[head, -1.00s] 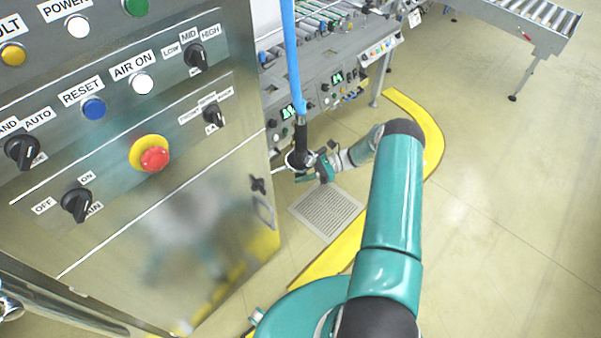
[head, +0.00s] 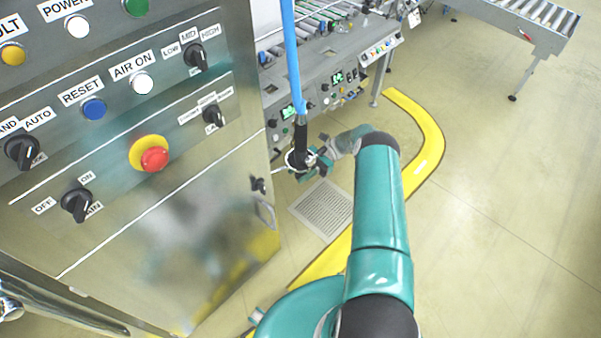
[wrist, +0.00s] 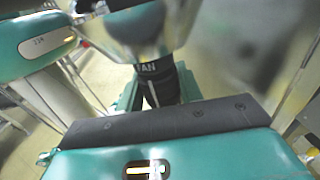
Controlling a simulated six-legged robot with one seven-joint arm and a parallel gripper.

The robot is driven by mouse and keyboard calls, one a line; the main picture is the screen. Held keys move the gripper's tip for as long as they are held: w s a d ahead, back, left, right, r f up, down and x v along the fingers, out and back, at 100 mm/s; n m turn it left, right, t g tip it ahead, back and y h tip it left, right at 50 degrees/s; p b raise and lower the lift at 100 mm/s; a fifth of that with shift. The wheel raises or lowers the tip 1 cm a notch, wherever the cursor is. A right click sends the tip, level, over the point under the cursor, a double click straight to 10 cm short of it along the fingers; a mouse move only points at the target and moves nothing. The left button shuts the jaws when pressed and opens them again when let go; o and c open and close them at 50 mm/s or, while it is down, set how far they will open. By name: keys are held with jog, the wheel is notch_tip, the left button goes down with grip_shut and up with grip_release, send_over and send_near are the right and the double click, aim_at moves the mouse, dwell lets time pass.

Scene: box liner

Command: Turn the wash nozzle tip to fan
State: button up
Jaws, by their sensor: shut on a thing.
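The wash nozzle (head: 300,135) hangs at the end of a blue hose, right of the metal control cabinet, in the head view. My gripper (head: 316,163) is at its lower end. It is small there, and my arm reaches to it from the right. A black part of the nozzle (wrist: 160,88) carries white letters, partly covered, that look like "FAN", and a white line. Which setting the tip stands at I cannot tell.
The control cabinet (head: 150,220) with knobs and buttons fills the left. A console with displays (head: 330,85) stands behind the nozzle. A floor grate (head: 322,210) and a yellow floor line (head: 425,130) lie below. Open floor is on the right.

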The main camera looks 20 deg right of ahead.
jog(key=o, duration=1)
jog(key=shift+t, duration=0.5)
